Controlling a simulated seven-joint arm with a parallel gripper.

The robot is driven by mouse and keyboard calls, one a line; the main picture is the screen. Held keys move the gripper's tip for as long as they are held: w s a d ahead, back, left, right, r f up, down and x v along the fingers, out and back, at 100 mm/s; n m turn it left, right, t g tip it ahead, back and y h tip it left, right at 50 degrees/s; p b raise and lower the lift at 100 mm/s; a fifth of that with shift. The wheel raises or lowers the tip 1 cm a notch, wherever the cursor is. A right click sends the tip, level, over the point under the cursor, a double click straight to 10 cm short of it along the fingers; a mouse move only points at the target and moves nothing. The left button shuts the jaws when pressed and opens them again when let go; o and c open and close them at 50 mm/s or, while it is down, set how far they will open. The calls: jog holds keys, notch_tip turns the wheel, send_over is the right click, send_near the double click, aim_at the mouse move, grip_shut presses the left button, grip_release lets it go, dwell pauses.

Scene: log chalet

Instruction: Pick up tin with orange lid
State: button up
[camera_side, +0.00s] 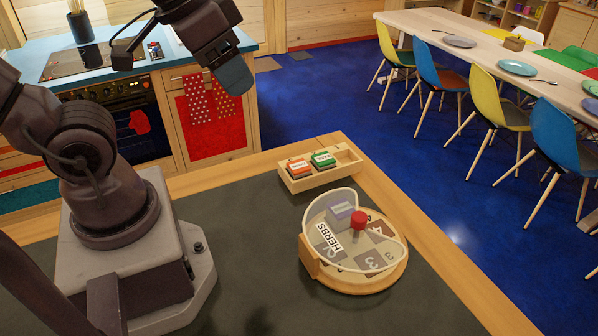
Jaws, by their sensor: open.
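The tin with the orange lid (299,168) stands in the left part of a small open wooden tray (327,182) on the dark table top. A tin with a green lid (323,160) stands right beside it in the same tray. My gripper (236,95) is up in the air, to the left of and well above the tray. It is open, seen from the side, and nothing shows between its fingers. It is clear of both tins.
In front of the tray stands a round wooden turntable (350,287) with clear walls, numbered sectors, a "HERBS" label, a greyish-purple block (341,213) and a red knob (358,219). A wooden rim (400,208) edges the table. The dark surface left of the turntable is free.

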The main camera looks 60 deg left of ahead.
jog(key=w+a+f+n+g, duration=0.4)
jog(key=w+a+f+n, duration=0.1)
jog(key=w+f, duration=0.3)
jog(key=n+g, duration=0.1)
jog(key=n, duration=1.2)
send_near(298, 164)
notch_tip(298, 164, down, 10)
jog(key=shift+r, duration=0.25)
jog(key=shift+c, duration=0.2)
jog(key=c, duration=0.7)
